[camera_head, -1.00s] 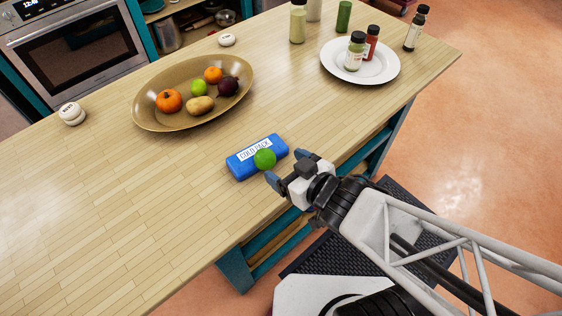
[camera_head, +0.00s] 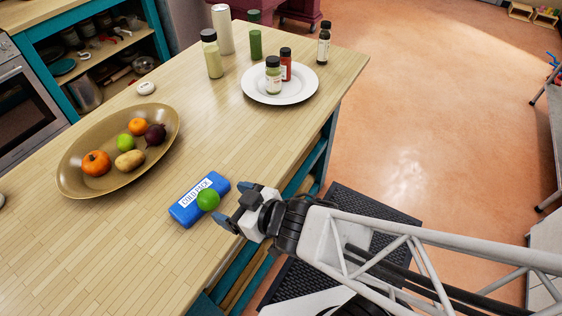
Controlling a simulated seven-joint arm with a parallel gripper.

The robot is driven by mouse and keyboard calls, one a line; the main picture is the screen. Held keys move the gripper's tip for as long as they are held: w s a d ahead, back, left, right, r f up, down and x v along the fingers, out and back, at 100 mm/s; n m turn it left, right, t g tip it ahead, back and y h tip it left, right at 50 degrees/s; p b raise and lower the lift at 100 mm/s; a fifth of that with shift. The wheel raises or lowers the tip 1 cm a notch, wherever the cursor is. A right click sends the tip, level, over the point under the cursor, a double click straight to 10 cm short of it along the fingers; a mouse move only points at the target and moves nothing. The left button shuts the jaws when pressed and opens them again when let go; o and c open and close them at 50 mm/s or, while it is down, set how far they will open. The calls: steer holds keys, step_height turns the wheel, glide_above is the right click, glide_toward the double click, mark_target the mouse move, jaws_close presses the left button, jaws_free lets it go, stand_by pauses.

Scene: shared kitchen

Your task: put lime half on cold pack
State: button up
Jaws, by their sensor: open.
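The lime half (camera_head: 208,200) shows as a bright green round shape on the right part of the blue cold pack (camera_head: 185,212). The cold pack lies flat on the wooden counter near its front edge, with a white label reading "COLD PACK". My gripper (camera_head: 233,204) is open just right of the lime half, its fingers spread apart. The lime half looks free of the fingers. Its underside is hidden, and I cannot tell its cut face from here.
A brown oval bowl (camera_head: 70,180) with several fruits and vegetables stands to the left. A white plate (camera_head: 298,96) holding small bottles is at the back right. Tall bottles stand behind it. The counter (camera_head: 205,140) between bowl and plate is clear.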

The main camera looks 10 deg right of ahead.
steer(key=w+d+r+m+h, duration=0.3)
steer(key=d+r+h, duration=0.15)
steer(key=d, duration=0.25)
steer(key=w+d+r+m+h, duration=0.3)
steer(key=d+h, duration=0.2)
steer(key=d, duration=0.2)
steer(key=s+d+r+m+g, duration=0.3)
steer(key=s+d+r+g, duration=0.1)
steer(key=s+r+g, duration=0.2)
step_height(320, 180, up, 2)
steer(key=shift+s+d+r+g, duration=0.1)
steer(key=shift+s+d+g, duration=0.3)
steer(key=shift+g, duration=0.2)
steer(key=shift+o, duration=0.5)
steer(key=shift+h, duration=0.25)
steer(key=shift+w, duration=0.1)
